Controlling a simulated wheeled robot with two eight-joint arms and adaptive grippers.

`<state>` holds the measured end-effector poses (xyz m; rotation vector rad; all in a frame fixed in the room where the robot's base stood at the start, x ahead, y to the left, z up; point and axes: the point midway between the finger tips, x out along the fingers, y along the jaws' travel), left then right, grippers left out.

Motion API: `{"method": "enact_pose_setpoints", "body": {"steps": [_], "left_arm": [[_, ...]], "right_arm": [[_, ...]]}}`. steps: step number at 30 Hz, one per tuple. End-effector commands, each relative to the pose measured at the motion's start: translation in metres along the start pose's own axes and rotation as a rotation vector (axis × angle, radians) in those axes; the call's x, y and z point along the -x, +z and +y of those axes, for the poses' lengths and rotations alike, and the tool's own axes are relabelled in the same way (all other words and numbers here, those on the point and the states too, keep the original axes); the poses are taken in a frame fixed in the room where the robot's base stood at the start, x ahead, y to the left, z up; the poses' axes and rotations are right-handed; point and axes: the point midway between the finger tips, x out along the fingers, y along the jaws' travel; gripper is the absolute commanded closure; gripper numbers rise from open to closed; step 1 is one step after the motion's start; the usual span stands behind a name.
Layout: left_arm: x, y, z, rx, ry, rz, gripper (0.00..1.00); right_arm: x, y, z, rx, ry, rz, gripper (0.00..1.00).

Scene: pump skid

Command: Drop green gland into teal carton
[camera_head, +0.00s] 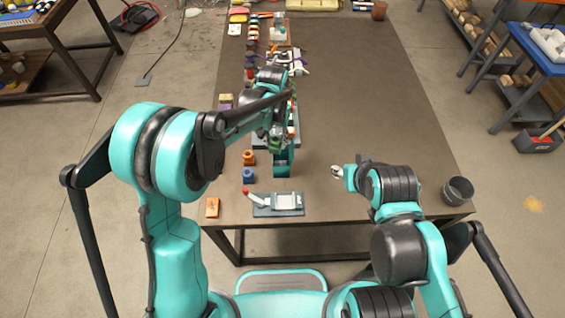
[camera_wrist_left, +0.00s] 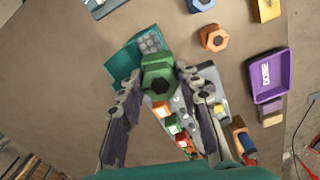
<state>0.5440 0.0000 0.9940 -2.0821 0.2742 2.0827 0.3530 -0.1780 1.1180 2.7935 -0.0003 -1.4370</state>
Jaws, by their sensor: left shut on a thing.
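The green gland (camera_wrist_left: 160,77) is a hexagonal piece with a dark hole in its top. My left gripper (camera_wrist_left: 160,84) is shut on it, one finger on each side. In the head view the gland (camera_head: 275,146) shows small at the end of my left arm. The teal carton (camera_wrist_left: 122,62) lies beyond the gland in the left wrist view, partly hidden behind it. The carton also shows in the head view (camera_head: 283,170), just below the gland. Its grey inside is partly visible. My right gripper (camera_head: 338,172) is over the table, right of the carton; its fingers are too small to judge.
An orange nut (camera_head: 249,157) and a blue nut (camera_head: 249,175) stand left of the carton. A grey fixture with a red-tipped lever (camera_head: 278,211) lies at the front edge. A dark bowl (camera_head: 458,190) stands at the right corner. The table's right half is mostly clear.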

Motion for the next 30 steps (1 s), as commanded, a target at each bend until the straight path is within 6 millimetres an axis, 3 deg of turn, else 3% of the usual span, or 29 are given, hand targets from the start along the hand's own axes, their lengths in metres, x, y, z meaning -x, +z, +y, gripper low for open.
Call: {"method": "enact_pose_setpoints", "body": {"steps": [4, 5, 7, 19, 30], "left_arm": [[0.001, 0.0, 0.0, 0.0, 0.0, 0.0, 0.98], [0.001, 0.0, 0.0, 0.0, 0.0, 0.0, 0.58], [0.001, 0.0, 0.0, 0.0, 0.0, 0.0, 0.42], [0.008, 0.0, 0.0, 0.0, 0.0, 0.0, 0.42], [0.083, 0.0, 0.0, 0.0, 0.0, 0.0, 0.42]], "right_arm": [[0.001, -0.001, 0.0, 0.0, 0.0, 0.0, 0.6], [0.001, -0.001, 0.0, 0.0, 0.0, 0.0, 0.6], [0.001, -0.001, 0.0, 0.0, 0.0, 0.0, 0.6], [0.001, -0.001, 0.0, 0.0, 0.0, 0.0, 0.6], [0.001, -0.001, 0.0, 0.0, 0.0, 0.0, 0.6]]}}
